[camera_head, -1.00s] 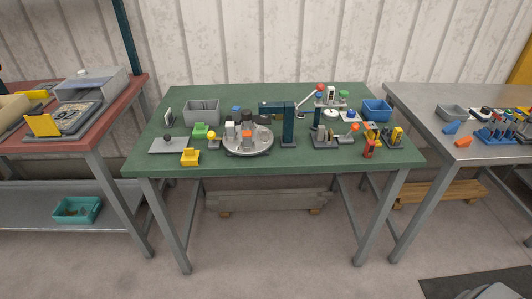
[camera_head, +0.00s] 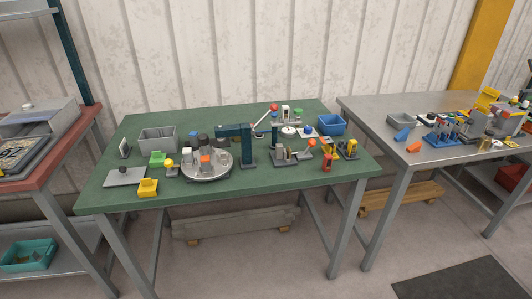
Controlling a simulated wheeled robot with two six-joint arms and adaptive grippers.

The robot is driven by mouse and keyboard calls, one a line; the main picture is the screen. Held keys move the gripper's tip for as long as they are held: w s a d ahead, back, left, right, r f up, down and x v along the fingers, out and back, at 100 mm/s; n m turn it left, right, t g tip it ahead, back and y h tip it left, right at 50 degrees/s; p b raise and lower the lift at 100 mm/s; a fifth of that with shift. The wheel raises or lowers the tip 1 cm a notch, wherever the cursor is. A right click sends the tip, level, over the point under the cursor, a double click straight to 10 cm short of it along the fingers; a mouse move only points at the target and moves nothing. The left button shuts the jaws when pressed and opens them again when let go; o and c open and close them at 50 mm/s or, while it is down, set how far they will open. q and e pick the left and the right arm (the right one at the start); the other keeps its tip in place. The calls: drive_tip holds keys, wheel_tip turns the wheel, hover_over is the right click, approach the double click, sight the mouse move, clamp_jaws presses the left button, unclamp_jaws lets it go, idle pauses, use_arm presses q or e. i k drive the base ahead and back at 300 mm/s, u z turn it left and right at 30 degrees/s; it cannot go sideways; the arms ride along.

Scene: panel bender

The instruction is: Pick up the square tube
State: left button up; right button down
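I cannot make out for certain which thing is the square tube. The green-topped table (camera_head: 235,190) carries many small parts. Among them are a round grey plate (camera_head: 207,172) with several small blocks, a dark teal post-and-arm device (camera_head: 247,152) and a lever device with a red ball (camera_head: 274,107). A fixture (camera_head: 284,157) with short upright pieces stands right of the teal post. Some upright pieces are too small to tell as square or round. Neither of my grippers is in view.
A grey bin (camera_head: 157,139) and a blue bin (camera_head: 332,124) stand on the green table. A metal table (camera_head: 370,125) with more parts stands right, a red-topped table (camera_head: 72,160) left. A long grey beam (camera_head: 235,223) lies under the green table. The floor in front is clear.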

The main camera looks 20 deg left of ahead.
sight(188, 158)
drive_tip(key=z, duration=0.35)
drive_tip(key=i, duration=0.85)
drive_tip(key=z, duration=1.15)
drive_tip(key=i, duration=0.5)
drive_tip(key=u, duration=0.6)
